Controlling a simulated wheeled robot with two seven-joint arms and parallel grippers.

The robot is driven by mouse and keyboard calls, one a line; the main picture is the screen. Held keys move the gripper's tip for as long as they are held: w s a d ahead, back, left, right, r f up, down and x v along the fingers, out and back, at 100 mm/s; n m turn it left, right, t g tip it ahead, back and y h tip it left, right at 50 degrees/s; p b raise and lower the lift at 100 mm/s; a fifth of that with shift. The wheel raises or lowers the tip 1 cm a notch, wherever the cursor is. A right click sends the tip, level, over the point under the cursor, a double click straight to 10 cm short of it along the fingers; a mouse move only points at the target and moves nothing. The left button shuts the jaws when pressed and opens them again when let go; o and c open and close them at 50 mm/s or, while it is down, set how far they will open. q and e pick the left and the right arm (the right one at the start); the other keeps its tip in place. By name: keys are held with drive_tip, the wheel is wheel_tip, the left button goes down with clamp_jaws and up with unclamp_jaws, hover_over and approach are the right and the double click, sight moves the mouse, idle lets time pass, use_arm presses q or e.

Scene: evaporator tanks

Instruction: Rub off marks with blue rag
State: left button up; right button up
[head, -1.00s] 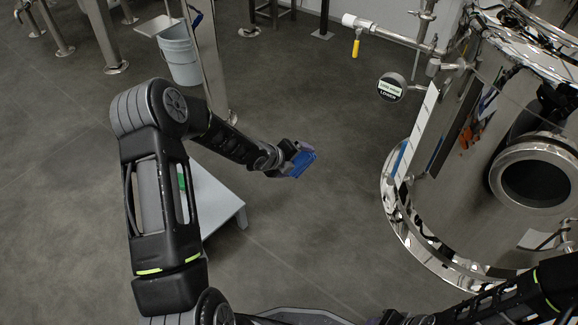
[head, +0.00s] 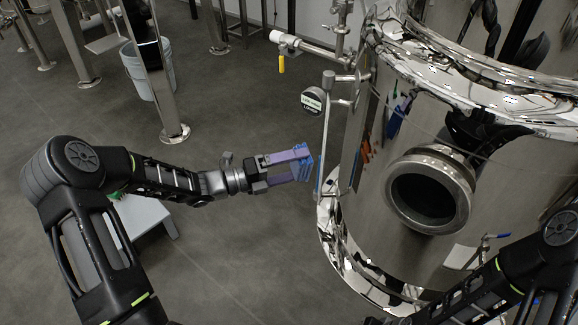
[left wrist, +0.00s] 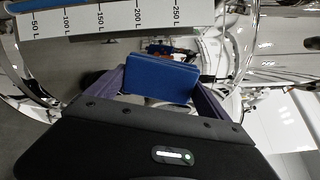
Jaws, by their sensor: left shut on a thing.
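My left gripper (head: 301,165) is shut on the blue rag (head: 305,170), a small blue block shape between its two purple fingers. It holds the rag just left of the shiny steel tank (head: 375,210), close to the tank's upright gauge strip (head: 325,140). I cannot tell whether the rag touches the tank. In the left wrist view the rag (left wrist: 162,80) sits between the fingers, with the white litre scale (left wrist: 120,20) above it. I can make out no marks to rub off. My right forearm shows at lower right; its gripper is out of view.
A round port (head: 430,195) sticks out of the tank front. A low grey step (head: 145,217) is behind my left arm. A bucket (head: 147,70) stands at back left.

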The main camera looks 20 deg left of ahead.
idle(0.4)
use_arm(q)
drive_tip(key=shift+d, duration=0.25)
drive_tip(key=w+d+f+b, duration=0.2)
drive_tip(key=w+d+b, duration=0.1)
drive_tip(key=w, duration=0.3)
drive_tip(key=shift+d+b, duration=0.35)
drive_tip(key=shift+d, duration=0.5)
drive_tip(key=shift+w+d, duration=0.1)
drive_tip(key=shift+w, duration=0.05)
drive_tip(key=shift+x, duration=2.9)
